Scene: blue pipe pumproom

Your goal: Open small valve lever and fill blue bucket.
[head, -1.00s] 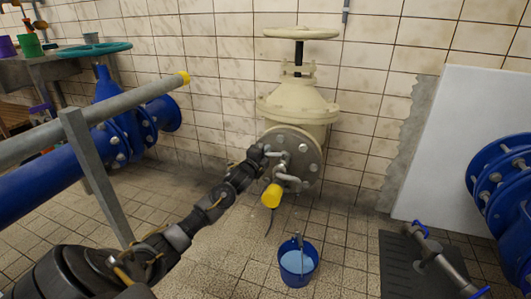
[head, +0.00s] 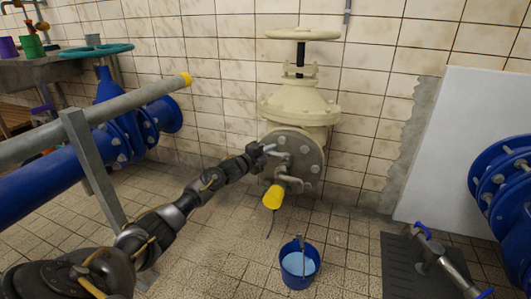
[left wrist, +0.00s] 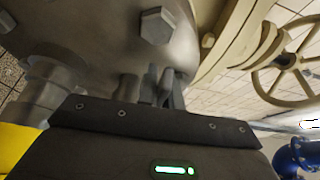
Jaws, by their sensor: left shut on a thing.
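The small valve lever (head: 270,148) is a short grey handle on the front of the cream valve's grey flange. My left gripper (head: 262,150) reaches it from the left and is shut on it. In the left wrist view the fingers (left wrist: 160,88) close together near a flange bolt, and the lever is mostly hidden. The blue bucket (head: 299,281) stands upright on the floor, below and slightly right of the yellow end. Its inside looks light blue; I cannot tell if that is water. My right gripper is not in view.
The big cream valve (head: 298,106) stands against the tiled wall. Blue pipework (head: 115,135) and a grey rail with a yellow tip (head: 184,79) are at left. A dark mat (head: 400,265) lies at right. Floor around the bucket is clear.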

